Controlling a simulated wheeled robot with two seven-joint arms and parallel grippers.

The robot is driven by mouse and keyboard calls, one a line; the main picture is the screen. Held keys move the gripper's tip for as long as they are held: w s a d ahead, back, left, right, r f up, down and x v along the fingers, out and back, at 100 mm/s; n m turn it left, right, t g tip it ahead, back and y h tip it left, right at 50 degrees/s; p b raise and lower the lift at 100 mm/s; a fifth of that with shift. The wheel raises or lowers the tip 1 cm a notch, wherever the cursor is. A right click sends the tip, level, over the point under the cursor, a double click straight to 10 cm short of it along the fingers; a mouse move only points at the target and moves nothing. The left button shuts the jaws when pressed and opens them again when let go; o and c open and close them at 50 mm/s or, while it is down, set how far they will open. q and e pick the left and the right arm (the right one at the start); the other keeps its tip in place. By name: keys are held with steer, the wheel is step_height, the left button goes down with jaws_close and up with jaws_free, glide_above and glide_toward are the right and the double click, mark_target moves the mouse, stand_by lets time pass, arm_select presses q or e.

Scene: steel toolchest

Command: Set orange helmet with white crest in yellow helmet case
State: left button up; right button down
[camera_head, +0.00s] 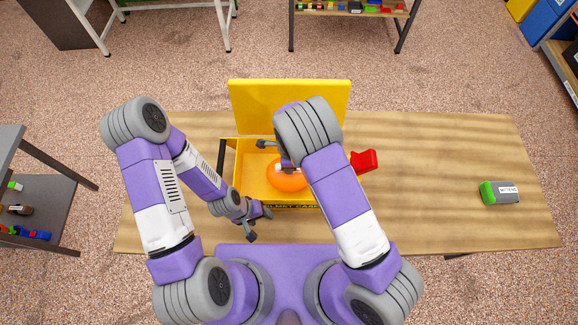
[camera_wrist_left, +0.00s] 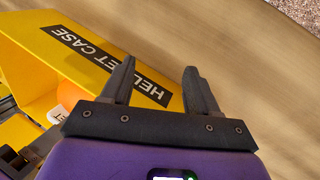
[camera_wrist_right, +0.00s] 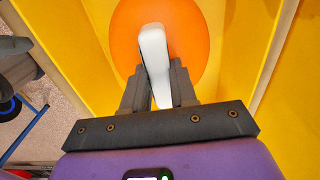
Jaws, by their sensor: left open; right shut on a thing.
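The orange helmet (camera_head: 288,181) is inside the open yellow helmet case (camera_head: 249,178), partly hidden by my right arm in the head view. In the right wrist view the helmet (camera_wrist_right: 190,32) shows its white crest (camera_wrist_right: 154,62), and my right gripper (camera_wrist_right: 160,82) is shut on that crest. Yellow case walls stand on both sides of the helmet there. I cannot tell whether the helmet touches the case floor. My left gripper (camera_head: 258,222) is open and empty at the case's front left. In the left wrist view its fingers (camera_wrist_left: 158,78) are beside the "HELMET CASE" label (camera_wrist_left: 108,66).
The case's yellow lid (camera_head: 290,100) stands open at the back. A red object (camera_head: 364,161) lies right of the case. A grey and green box (camera_head: 499,193) sits at the wooden table's (camera_head: 440,150) right. The table between them is clear.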

steer(key=shift+f, duration=0.8)
steer(key=shift+w+f, duration=0.15)
steer(key=shift+f, duration=0.1)
steer(key=shift+f, duration=0.2)
steer(key=c, duration=0.9)
jaws_free()
steer(key=shift+r, duration=0.1)
step_height(320, 180, up, 12)
steer(key=shift+r, duration=0.15)
